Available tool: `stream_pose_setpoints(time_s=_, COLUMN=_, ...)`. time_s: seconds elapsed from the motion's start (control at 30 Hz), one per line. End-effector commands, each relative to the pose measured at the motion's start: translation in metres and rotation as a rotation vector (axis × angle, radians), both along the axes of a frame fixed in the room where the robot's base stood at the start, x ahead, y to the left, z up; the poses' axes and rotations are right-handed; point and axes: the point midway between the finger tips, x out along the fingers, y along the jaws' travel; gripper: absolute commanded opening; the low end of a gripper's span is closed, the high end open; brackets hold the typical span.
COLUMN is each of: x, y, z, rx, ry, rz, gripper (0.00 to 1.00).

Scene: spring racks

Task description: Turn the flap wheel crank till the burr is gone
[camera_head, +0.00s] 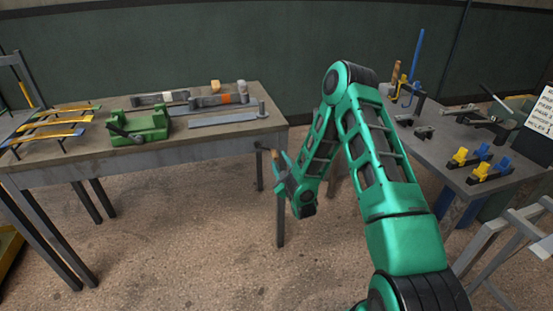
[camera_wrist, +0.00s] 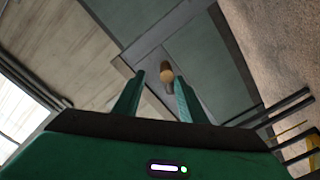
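The same wooden handle (camera_wrist: 167,78) shows in the wrist view, between or just beyond the fingertips, with gaps at both sides. I cannot pick out the burr.
The left bench (camera_head: 205,147) carries a green vise-like device (camera_head: 140,126), flat metal bars (camera_head: 222,118) and yellow-topped leaf strips (camera_head: 48,132). The right bench (camera_head: 437,150) holds yellow and blue clamps (camera_head: 480,163) and a sign (camera_head: 541,112). Floor shows between the benches.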

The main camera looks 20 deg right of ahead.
Motion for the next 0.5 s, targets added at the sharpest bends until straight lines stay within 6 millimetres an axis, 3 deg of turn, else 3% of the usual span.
stream_pose_setpoints(time_s=0.2, x=-0.035, y=0.003, z=-0.001, rx=-0.002, ry=0.004, rz=0.001, gripper=0.37)
stream_pose_setpoints(time_s=0.5, x=-0.050, y=0.005, z=-0.001, rx=-0.002, ry=0.001, rz=0.001, gripper=0.37)
